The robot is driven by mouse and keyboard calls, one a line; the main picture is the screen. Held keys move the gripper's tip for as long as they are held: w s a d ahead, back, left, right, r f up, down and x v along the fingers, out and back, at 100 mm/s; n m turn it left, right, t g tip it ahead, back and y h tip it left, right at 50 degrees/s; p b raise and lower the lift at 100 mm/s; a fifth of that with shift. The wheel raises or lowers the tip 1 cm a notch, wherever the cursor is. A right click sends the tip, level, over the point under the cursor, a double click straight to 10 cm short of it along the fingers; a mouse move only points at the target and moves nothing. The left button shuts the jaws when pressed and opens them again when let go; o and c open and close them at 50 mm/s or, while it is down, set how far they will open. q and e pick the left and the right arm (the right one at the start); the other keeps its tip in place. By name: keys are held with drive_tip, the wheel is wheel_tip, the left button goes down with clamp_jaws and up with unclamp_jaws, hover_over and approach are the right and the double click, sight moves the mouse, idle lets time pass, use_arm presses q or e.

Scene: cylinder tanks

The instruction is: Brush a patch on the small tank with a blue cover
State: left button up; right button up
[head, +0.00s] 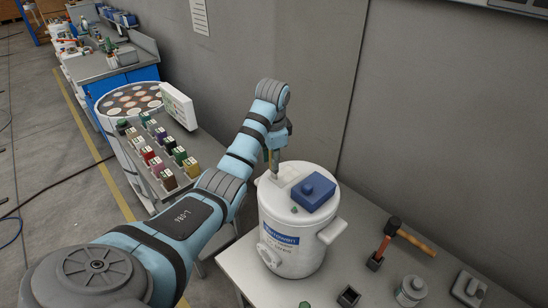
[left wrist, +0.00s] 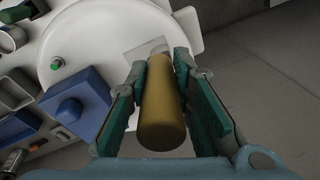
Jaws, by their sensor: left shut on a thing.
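The small white tank (head: 292,245) stands upright on the table. A blue block-like cover (head: 314,190) sits on its lid, and it also shows in the left wrist view (left wrist: 75,108). A pale grey square patch (left wrist: 138,52) lies on the lid near its rim, partly hidden by the brush. My left gripper (head: 273,153) is above the lid's far left side, shut on a brush with a tan round handle (left wrist: 162,112). The brush points down at the patch; I cannot tell whether its tip touches. My right gripper is not in view.
The table (head: 336,262) holds a hammer (head: 410,239), a black square cup (head: 347,297) and a grey lidded jar (head: 410,290) right of the tank. A rack of coloured bottles (head: 165,160) stands at left. A grey wall rises behind the tank.

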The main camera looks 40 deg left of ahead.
use_arm(q)
clamp_jaws()
drive_tip(key=shift+w+d+f, duration=0.1)
drive_tip(key=shift+w+d, duration=0.15)
drive_tip(key=shift+w, duration=0.75)
drive_tip(key=shift+w+d, duration=0.25)
drive_tip(key=shift+w, duration=0.7)
drive_tip(key=shift+w+d+b, duration=0.1)
drive_tip(key=shift+w+b, duration=0.4)
drive_tip(key=shift+w, duration=0.55)
drive_tip(key=shift+o, duration=1.4)
unclamp_jaws()
drive_tip(key=shift+s, duration=0.1)
clamp_jaws()
drive_tip(key=shift+s+d+p, duration=0.15)
drive_tip(key=shift+s+p, duration=0.3)
drive_tip(key=shift+s+d, duration=0.35)
drive_tip(key=shift+s, duration=0.35)
drive_tip(key=shift+s+d, duration=0.35)
drive_tip(key=shift+s, duration=0.3)
